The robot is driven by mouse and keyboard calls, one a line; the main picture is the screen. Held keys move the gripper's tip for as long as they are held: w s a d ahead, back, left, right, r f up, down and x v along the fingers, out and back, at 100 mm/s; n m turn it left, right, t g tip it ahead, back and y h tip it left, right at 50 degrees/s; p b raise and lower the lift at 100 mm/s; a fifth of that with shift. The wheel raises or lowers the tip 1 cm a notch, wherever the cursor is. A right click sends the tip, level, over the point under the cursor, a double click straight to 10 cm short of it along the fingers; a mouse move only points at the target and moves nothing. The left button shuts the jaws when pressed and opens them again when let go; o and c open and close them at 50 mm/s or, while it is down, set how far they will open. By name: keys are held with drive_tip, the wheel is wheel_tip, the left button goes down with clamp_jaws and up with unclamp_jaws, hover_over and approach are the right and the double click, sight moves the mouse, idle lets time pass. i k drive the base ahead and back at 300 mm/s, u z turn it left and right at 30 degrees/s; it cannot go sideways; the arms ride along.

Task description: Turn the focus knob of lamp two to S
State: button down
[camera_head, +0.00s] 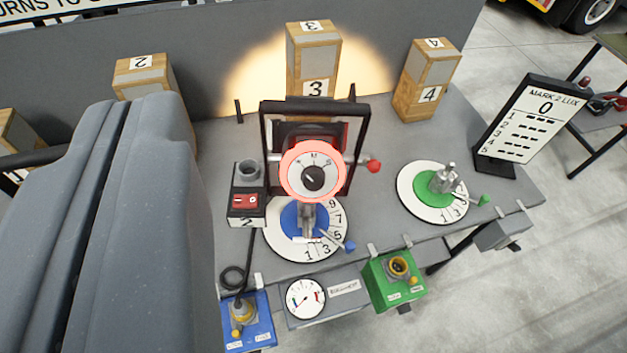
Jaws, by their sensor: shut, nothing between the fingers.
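Lamp two (352,112) is a black-framed lamp standing on a blue turntable (292,222) with a white numbered ring. Its focus knob (313,179) is a small dark knob in the middle of a white dial with a red rim (335,192), facing me. An M shows at the top of the dial; the other marks and the knob's exact setting are too small to read surely. My gripper (124,108) fills the left side as two big grey fingers, shut and empty. It is left of the lamp, apart from the knob.
A switch box (246,212) marked 2 is left of the dial. Wooden blocks (312,60) stand behind, block 3 lit. A green turntable (440,182) and score board (530,118) are at right. Blue (262,308) and green (385,292) socket boxes hang on the front edge.

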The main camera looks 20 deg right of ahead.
sight(312, 176)
drive_tip(key=z, duration=1.9)
drive_tip(key=k, duration=1.25)
drive_tip(key=u, duration=0.3)
drive_tip(key=i, duration=0.9)
drive_tip(key=z, duration=0.05)
